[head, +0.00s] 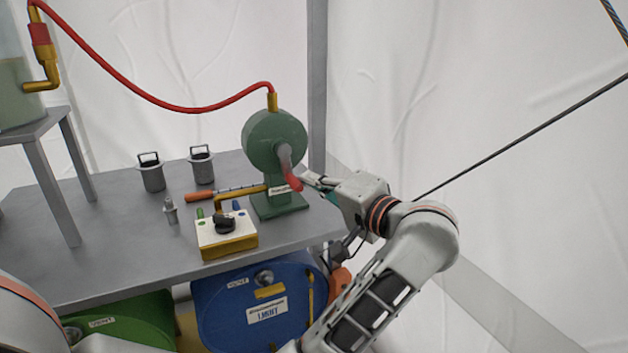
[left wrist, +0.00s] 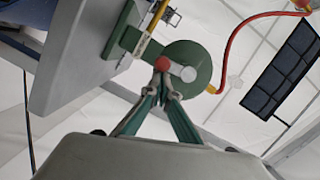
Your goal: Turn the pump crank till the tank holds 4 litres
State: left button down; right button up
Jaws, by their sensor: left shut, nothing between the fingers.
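The green pump (head: 275,140) stands at the right end of the grey bench. Its grey crank arm points down to a red knob (head: 293,184). My left gripper (head: 309,180) is right beside the knob, fingers shut and empty. In the left wrist view the fingertips (left wrist: 161,84) meet right at the red knob (left wrist: 162,63); I cannot tell whether they touch it. The tank (head: 18,90), cut off at the upper left, holds pale green liquid; no readable level mark shows. A red hose (head: 180,108) joins tank and pump. My right gripper is out of view.
On the bench (head: 110,235) are a yellow-edged box with a black knob (head: 226,228), two dark-topped canisters (head: 151,172) and a small grey fitting (head: 170,210). Blue (head: 255,305) and green (head: 130,325) drums are below. A grey post (head: 317,80) rises behind the pump.

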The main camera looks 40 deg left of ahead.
pick_arm(q)
jog(key=shift+s+a+f+m, duration=0.1)
jog(key=shift+s+f+m, duration=0.05)
jog(key=shift+m, duration=0.15)
